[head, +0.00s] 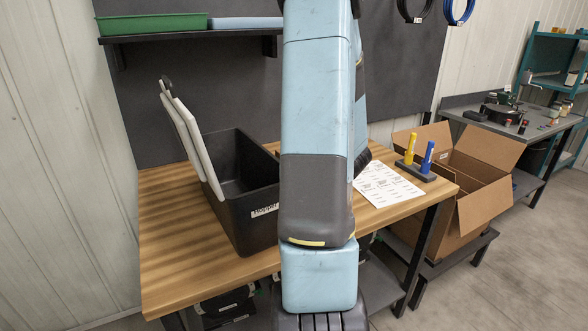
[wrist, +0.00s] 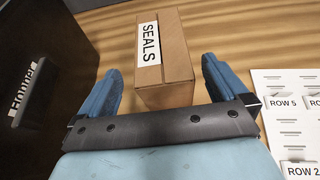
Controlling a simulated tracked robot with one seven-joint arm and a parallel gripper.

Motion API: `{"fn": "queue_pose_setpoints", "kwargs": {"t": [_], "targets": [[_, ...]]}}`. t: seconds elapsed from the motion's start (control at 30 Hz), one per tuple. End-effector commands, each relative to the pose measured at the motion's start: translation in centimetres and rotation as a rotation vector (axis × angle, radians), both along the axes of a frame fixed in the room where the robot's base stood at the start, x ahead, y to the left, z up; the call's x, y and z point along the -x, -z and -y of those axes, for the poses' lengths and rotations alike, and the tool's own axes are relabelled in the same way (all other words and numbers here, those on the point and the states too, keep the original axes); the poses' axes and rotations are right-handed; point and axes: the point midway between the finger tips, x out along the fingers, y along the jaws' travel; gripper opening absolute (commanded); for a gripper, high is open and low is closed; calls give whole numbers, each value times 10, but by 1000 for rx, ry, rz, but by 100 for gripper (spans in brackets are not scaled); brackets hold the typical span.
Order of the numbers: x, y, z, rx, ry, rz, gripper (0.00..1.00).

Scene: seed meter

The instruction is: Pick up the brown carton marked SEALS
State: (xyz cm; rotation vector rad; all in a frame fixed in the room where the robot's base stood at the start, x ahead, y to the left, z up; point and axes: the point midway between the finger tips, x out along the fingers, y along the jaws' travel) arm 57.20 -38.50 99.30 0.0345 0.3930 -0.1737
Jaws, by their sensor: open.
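The brown carton marked SEALS (wrist: 172,65) stands on the wooden bench in the wrist view. Its white label with black letters is on the top left of the box. My gripper (wrist: 160,85) is open, with one blue finger to the left of the carton's near end and the other to its right. The carton lies ahead of and between the fingers; I cannot tell whether either finger touches it. In the head view my arm hides the gripper and nearly all of the carton.
A black bin labelled Hopper (head: 235,215) stands left of the carton, close to my left finger. A sheet of row labels (head: 388,184) lies to the right, near a holder with a yellow and a blue marker (head: 427,157). An open cardboard box (head: 450,225) stands beyond the bench's right edge.

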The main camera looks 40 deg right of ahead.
Motion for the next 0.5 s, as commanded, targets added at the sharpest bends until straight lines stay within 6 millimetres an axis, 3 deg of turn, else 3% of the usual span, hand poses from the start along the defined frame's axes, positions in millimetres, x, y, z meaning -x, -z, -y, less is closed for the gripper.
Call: {"fn": "queue_pose_setpoints", "kwargs": {"t": [0.2,0.5], "targets": [[-26,11,5,0,0,1,100],[-39,16,7,-1,0,0,100]]}}
